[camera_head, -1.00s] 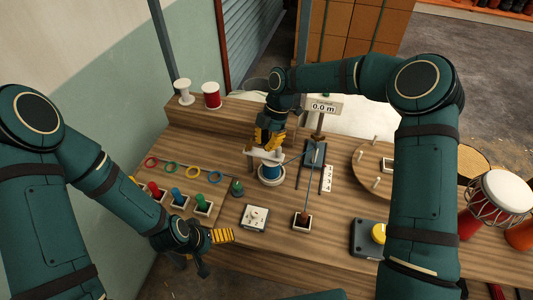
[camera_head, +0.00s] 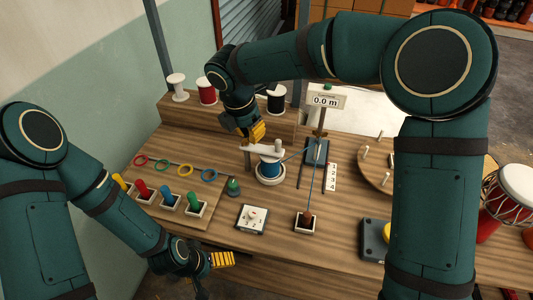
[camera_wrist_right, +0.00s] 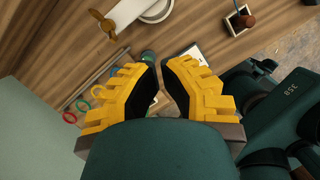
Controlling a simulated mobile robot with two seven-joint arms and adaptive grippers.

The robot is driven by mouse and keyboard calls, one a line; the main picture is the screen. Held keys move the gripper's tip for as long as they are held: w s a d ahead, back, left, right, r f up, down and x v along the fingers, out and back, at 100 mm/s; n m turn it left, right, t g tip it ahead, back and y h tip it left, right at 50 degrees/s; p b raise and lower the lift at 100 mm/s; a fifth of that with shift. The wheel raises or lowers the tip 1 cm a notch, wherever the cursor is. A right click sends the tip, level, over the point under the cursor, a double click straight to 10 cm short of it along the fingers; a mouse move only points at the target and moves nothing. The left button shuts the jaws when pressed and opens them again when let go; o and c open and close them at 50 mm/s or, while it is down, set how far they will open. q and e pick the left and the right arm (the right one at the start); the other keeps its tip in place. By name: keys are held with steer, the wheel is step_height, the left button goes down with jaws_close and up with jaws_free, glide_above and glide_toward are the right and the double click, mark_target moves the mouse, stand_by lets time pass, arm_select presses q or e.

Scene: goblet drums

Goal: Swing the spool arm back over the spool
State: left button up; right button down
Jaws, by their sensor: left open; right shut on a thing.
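In the right wrist view a white bar (camera_wrist_right: 128,17), seemingly the spool arm, lies beyond the fingertips beside a brass-coloured winged piece (camera_wrist_right: 103,22). My right gripper (camera_head: 255,131) is just behind and above the arm in the head view. Its fingers (camera_wrist_right: 164,75) are partly closed in the wrist view, with a narrow gap and nothing visible held between them. My left gripper (camera_head: 222,259) is open and empty at the table's front left edge, away from the spool.
A blue cord runs from the spool to a post with a "0.0 m" sign (camera_head: 325,99). A dial box (camera_head: 252,218) and a socketed brown peg (camera_head: 306,220) stand in front. Coloured pegs and rings are left. Spare spools (camera_head: 206,91) stand on the rear shelf.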

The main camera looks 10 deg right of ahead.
steer(key=b, duration=0.2)
glide_toward(273, 153)
steer(key=s+a+f, duration=0.2)
steer(key=a+f, duration=0.1)
steer(key=f, duration=0.2)
steer(key=shift+w+d+f+b, duration=0.15)
steer(key=shift+w+d, duration=0.2)
steer(key=shift+d, duration=0.2)
steer(key=shift+w+d+f+b, duration=0.1)
steer(key=shift+w+d+b, duration=0.05)
steer(key=shift+w+d, duration=0.35)
steer(key=shift+w+d+r, duration=0.1)
steer(key=shift+w+d, duration=0.15)
steer(key=shift+d, duration=0.25)
steer(key=shift+w+d+r+p, duration=0.15)
steer(key=shift+w+d+p, duration=0.3)
steer(key=shift+p, duration=0.4)
